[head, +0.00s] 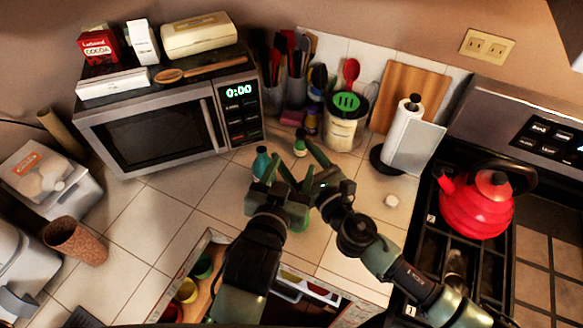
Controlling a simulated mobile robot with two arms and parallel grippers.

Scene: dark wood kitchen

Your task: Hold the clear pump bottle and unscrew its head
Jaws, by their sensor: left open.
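I cannot make out a clear pump bottle for certain. A small teal bottle (262,163) stands upright on the tiled counter, just behind my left gripper. A small bottle with a green top (300,147) stands farther back, close to the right gripper's upper finger. My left gripper (276,183) is open above the counter, in the middle of the view. My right gripper (302,165) comes in from the right, very close to it. Their green fingers overlap in the picture, so what lies between them is hidden, and the right jaw's state is unclear.
A microwave (150,135) stands at the back left. A red kettle (477,207) sits on the stove. An open drawer (205,250) is in front. Bare tiles lie left of my grippers.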

